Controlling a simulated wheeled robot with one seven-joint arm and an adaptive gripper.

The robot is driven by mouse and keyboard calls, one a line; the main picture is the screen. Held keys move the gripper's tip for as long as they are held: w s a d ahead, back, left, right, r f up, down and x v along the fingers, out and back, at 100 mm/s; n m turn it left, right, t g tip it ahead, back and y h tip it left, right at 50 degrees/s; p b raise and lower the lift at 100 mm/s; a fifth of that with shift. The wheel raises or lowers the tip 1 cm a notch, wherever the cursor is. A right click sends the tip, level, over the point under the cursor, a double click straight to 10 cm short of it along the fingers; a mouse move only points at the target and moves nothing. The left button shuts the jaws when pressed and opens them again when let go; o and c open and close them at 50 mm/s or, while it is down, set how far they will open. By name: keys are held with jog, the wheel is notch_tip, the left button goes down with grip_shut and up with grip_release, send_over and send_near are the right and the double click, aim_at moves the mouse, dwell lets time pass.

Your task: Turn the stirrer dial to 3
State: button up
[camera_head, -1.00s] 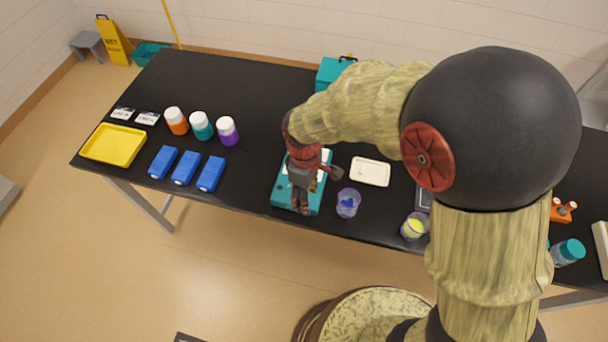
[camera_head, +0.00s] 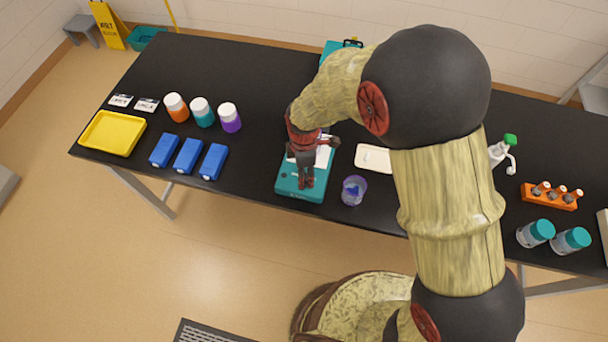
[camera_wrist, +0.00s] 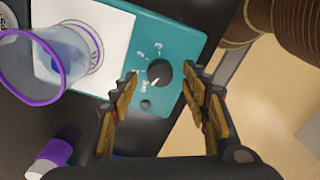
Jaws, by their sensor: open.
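The teal stirrer (camera_head: 287,186) stands near the front edge of the black table. Its black dial (camera_wrist: 161,70) shows in the wrist view with printed marks 3, 2, 1 and OFF. The dial's white pointer is on the OFF side, away from 3. My gripper (camera_wrist: 159,80) is open, with a finger on either side of the dial; I cannot tell whether they touch it. In the head view my gripper (camera_head: 307,180) is over the stirrer's front and hides the dial. A clear beaker with a purple rim (camera_wrist: 58,95) is over the stirrer's white plate (camera_wrist: 112,42).
A purple-rimmed cup with blue contents (camera_head: 354,190) stands close right of the stirrer, by a white tray (camera_head: 372,158).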

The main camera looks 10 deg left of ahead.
jog(key=shift+f, duration=0.9)
jog(key=shift+c, duration=1.4)
jog(key=c, duration=0.9)
